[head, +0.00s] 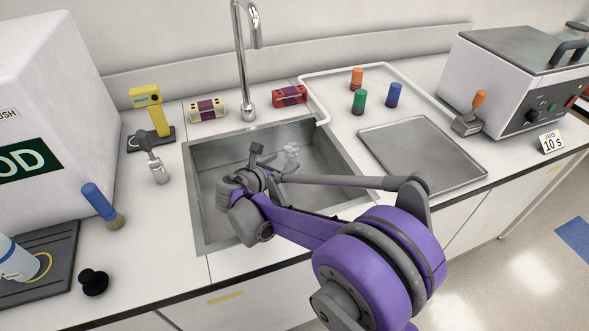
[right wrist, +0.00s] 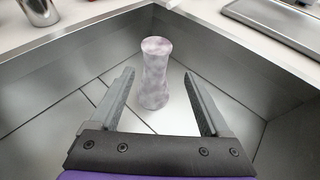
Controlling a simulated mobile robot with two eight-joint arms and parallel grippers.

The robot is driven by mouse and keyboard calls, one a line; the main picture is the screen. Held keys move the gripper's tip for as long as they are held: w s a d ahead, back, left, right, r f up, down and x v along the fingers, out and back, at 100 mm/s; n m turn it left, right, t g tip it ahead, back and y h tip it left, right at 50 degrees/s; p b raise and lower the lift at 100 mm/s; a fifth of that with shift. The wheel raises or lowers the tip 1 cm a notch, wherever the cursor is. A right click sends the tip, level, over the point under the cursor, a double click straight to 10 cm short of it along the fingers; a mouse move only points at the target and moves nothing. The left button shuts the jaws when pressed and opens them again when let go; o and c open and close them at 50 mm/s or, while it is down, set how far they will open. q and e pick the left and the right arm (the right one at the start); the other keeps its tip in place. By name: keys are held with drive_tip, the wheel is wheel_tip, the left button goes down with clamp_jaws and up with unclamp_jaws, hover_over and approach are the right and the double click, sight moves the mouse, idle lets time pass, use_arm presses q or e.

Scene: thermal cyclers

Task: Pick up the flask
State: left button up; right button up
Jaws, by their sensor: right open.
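The flask (head: 291,153) is a small, pale, mottled, waisted vessel standing upright in the metal sink (head: 205,205). In the right wrist view the flask (right wrist: 155,73) shows whole, framed between the two finger tips. My right gripper (head: 271,161) reaches down into the sink just left of the flask in the head view. In the right wrist view its fingers (right wrist: 159,77) are spread wide, with visible gaps on both sides of the flask. They hold nothing. How deep the flask lies between them is hard to tell. My left gripper is not in view.
Sink walls surround the flask, and a tall faucet (head: 241,60) stands behind. Coloured cylinders and a metal tray (head: 440,165) lie to the right.

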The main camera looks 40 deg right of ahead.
sight(291, 157)
drive_tip(key=x, duration=0.4)
drive_tip(key=shift+w+d+f, duration=0.1)
drive_tip(key=shift+w+d, duration=0.05)
drive_tip(key=shift+d, duration=0.15)
drive_tip(key=x, duration=0.3)
drive_tip(key=w+x, duration=0.1)
drive_tip(key=x, duration=0.1)
drive_tip(key=shift+d+r, duration=0.2)
drive_tip(key=shift+a, duration=0.1)
clamp_jaws()
